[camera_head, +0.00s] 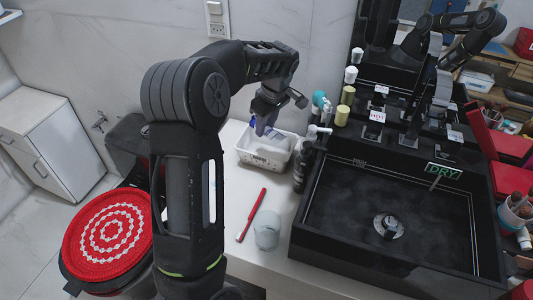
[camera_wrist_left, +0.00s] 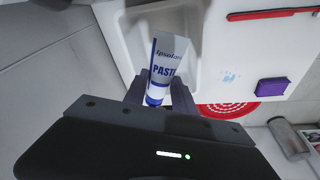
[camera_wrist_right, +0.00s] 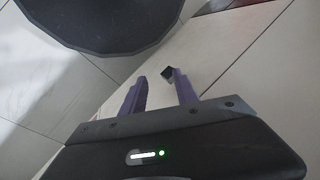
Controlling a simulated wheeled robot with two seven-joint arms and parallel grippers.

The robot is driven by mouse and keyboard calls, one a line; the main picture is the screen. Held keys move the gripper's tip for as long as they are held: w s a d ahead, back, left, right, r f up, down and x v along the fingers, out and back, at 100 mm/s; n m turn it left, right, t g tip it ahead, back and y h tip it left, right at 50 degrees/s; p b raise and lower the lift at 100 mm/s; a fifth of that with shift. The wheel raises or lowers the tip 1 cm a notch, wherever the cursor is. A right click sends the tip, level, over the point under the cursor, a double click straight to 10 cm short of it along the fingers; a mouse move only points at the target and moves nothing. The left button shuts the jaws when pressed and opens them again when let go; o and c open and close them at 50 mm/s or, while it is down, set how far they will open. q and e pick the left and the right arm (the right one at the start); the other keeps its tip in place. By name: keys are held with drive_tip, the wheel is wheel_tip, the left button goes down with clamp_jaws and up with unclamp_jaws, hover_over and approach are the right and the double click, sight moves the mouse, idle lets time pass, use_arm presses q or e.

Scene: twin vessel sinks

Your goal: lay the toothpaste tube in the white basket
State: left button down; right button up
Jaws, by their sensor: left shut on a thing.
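My left gripper (camera_head: 266,122) is shut on the toothpaste tube and holds it at the white basket (camera_head: 263,160). In the left wrist view the tube (camera_wrist_left: 167,66) is white with blue lettering and a blue cap. Its cap end is between the fingers of the left gripper (camera_wrist_left: 160,90), and its flat end points away over the basket's inside (camera_wrist_left: 185,17). In the head view the tube is mostly hidden by the gripper; a bit of blue and white shows. My right gripper (camera_wrist_right: 158,78) is open with nothing held, seen only in its own wrist view.
A red round mat (camera_head: 108,228) lies at left.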

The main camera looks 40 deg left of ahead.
use_arm(q)
drive_tip(key=shift+d+x, duration=0.2)
drive_tip(key=shift+x, duration=0.7)
drive_tip(key=shift+d+x, duration=0.2)
drive_tip(key=shift+x, duration=0.7)
drive_tip(key=shift+d+x, duration=0.2)
drive_tip(key=shift+x, duration=0.7)
drive_tip(key=shift+s+f+p, duration=0.2)
drive_tip(key=shift+f+p, duration=0.05)
drive_tip(key=shift+p, duration=0.05)
drive_tip(key=x, duration=0.3)
drive_tip(key=shift+s+d, duration=0.15)
drive_tip(key=shift+d, duration=0.2)
drive_tip(key=shift+f, duration=0.35)
drive_tip(key=shift+f, duration=0.15)
drive_tip(key=c, duration=1)
unclamp_jaws()
